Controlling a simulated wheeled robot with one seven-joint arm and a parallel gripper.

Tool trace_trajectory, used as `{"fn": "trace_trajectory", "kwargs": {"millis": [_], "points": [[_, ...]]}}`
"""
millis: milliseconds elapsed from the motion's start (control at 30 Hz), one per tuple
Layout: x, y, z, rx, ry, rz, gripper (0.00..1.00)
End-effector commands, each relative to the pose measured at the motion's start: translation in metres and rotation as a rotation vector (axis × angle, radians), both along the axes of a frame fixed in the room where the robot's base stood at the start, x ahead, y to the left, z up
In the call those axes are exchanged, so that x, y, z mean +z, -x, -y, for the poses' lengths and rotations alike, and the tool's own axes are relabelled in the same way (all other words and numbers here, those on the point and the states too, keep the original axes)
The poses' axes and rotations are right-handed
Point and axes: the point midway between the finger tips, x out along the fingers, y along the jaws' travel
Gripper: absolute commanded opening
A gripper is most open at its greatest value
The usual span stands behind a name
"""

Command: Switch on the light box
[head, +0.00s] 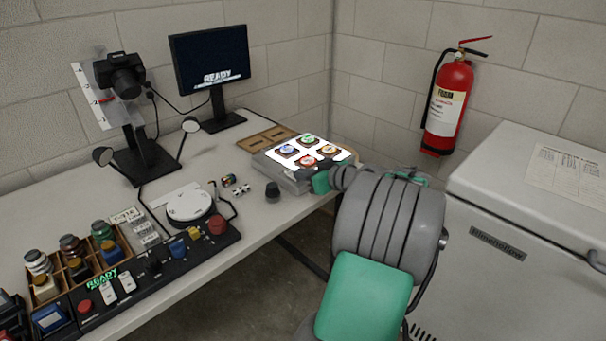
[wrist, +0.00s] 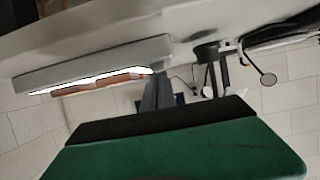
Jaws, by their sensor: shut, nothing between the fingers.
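The light box (head: 297,173) sits at the right end of the table. Its top panel glows bright white, and several round coloured pieces on dark bases stand on it. In the wrist view the light box (wrist: 90,68) is a pale slab with a lit edge, seen tilted. In the wrist view my gripper (wrist: 158,92) shows narrow dark fingers close together and empty, near the box's end. I cannot tell whether it touches the box. The switch is not clearly visible.
A monitor (head: 212,62) and camera stand (head: 144,160) are farther left. A white chest (head: 530,225) and fire extinguisher (head: 448,105) are at right.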

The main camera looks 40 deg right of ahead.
Motion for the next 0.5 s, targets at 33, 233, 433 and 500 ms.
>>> {"fn": "trace_trajectory", "kwargs": {"millis": [33,233,433,500], "points": [[0.001,0.000,-0.001,0.001,-0.003,-0.003,0.00],[0.012,0.000,0.000,0.000,-0.002,-0.001,0.00],[0.014,0.000,0.000,0.000,-0.002,-0.001,0.00],[0.014,0.000,0.000,0.000,-0.002,-0.001,0.00]]}}
